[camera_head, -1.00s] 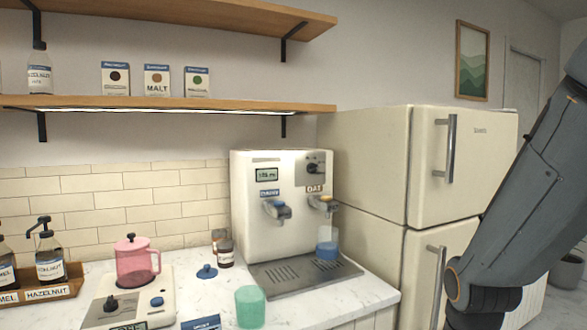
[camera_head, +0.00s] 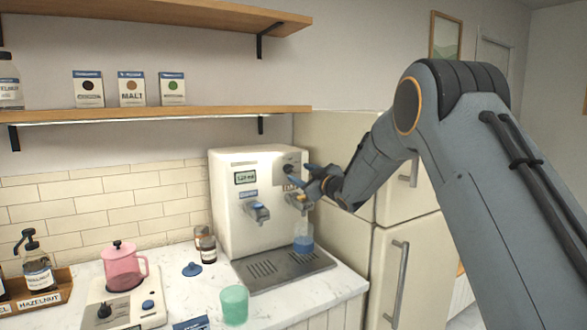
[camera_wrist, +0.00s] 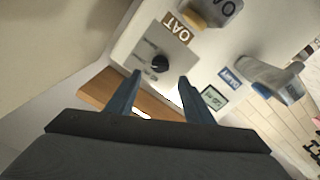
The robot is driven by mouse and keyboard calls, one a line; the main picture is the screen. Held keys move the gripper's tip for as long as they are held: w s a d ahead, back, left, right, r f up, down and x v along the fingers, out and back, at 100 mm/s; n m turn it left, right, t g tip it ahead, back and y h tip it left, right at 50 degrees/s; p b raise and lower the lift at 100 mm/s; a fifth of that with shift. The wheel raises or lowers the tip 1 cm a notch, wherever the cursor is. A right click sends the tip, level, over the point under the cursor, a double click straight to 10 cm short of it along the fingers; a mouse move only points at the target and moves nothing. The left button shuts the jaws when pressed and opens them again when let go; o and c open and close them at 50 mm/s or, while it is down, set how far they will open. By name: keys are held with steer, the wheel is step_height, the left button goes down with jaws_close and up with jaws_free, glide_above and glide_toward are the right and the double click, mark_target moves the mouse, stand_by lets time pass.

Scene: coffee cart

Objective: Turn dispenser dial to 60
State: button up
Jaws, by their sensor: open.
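The dispenser (camera_head: 228,205) is a white machine with a small green display (camera_head: 245,177), whose digits are too blurred to read surely. Its black dial (camera_head: 289,168) sits at the upper right of the front. In the wrist view the dial (camera_wrist: 160,63) is on a grey plate beside the OAT label (camera_wrist: 177,35). My gripper (camera_head: 297,171) is open and empty in front of the dial. In the wrist view the fingers of my gripper (camera_wrist: 160,80) point at the dial, which shows between and beyond the tips. I see no clear contact.
A cup (camera_head: 303,238) with a blue lower part stands on the drip tray (camera_head: 280,270) under the right spout. A green cup (camera_head: 234,304), a pink pitcher (camera_head: 122,268) and a blue lid (camera_head: 192,269) are on the counter. The fridge (camera_head: 415,265) stands close on the right.

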mark_target(291, 170)
steer(key=shift+p+x, duration=1.05)
steer(key=shift+x, duration=2.05)
steer(key=c, duration=1)
steer(key=shift+c, duration=0.2)
